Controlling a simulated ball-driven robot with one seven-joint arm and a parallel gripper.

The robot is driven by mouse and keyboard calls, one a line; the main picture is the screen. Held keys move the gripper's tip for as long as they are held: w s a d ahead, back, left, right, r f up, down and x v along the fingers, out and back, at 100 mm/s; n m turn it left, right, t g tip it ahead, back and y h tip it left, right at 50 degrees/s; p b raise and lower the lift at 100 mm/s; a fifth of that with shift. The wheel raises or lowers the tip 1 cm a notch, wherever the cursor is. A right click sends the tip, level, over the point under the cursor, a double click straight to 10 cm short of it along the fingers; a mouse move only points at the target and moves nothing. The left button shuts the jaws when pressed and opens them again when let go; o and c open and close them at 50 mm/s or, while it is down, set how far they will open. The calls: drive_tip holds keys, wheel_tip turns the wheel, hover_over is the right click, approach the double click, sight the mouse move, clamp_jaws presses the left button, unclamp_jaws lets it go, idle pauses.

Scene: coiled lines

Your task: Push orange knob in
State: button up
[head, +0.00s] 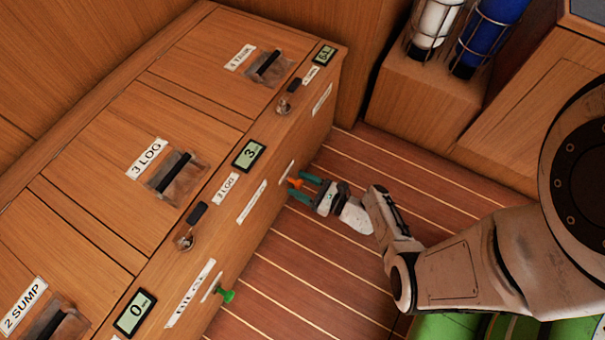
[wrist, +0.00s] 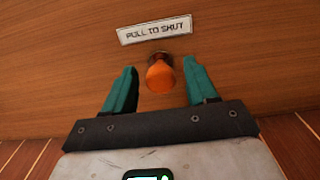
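The orange knob (wrist: 161,76) sticks out from the wooden front panel, below a label reading "PULL TO SHUT" (wrist: 154,31). In the head view the orange knob (head: 295,182) shows at the lower part of the cabinet front. My gripper (wrist: 160,85) is open, with one teal finger on each side of the knob and a gap to each. In the head view my gripper (head: 305,186) reaches the cabinet front from the right. I cannot tell whether any part of it touches the knob.
A green knob (head: 226,294) stands out from the same cabinet front, nearer the bottom. The cabinet top has lids with black handles, such as 3 LOG (head: 177,165). A white bottle (head: 436,20) and a blue bottle (head: 489,30) stand in wire cages at top right.

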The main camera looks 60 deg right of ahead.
drive_tip(key=shift+s, duration=0.15)
drive_tip(key=s+p, duration=0.2)
drive_tip(key=s, duration=0.8)
drive_tip(key=shift+s+d, duration=0.15)
drive_tip(key=shift+s, duration=0.15)
